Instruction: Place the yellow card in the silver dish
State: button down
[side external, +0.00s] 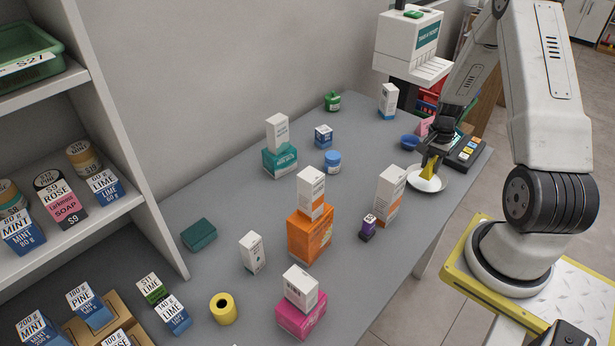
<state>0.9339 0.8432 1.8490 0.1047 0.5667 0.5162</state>
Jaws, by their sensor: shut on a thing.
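The yellow card (429,169) is held in my gripper (432,160), which points down and is shut on it. The card is tilted and sits right over the silver dish (427,185). I cannot tell whether its lower edge touches the dish.
A white dispenser (408,45) stands behind. Several boxes fill the counter's middle, including an orange one (309,235).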

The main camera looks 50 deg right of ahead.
aim_at(427, 172)
jog(key=shift+f, duration=0.1)
jog(key=shift+w+d+f, duration=0.15)
jog(key=shift+f, duration=1.55)
jog(key=shift+f, duration=0.1)
jog(key=shift+c, duration=1.8)
grip_release()
jog(key=shift+w+d+r, duration=0.1)
jog(key=shift+d+r, duration=0.15)
jog(key=shift+r, duration=1.75)
jog(key=shift+d+r, duration=0.3)
jog(key=shift+r, duration=1.75)
jog(key=shift+w+d+r, duration=0.1)
jog(key=shift+d+r, duration=0.15)
jog(key=shift+r, duration=1.75)
jog(key=shift+a, duration=0.1)
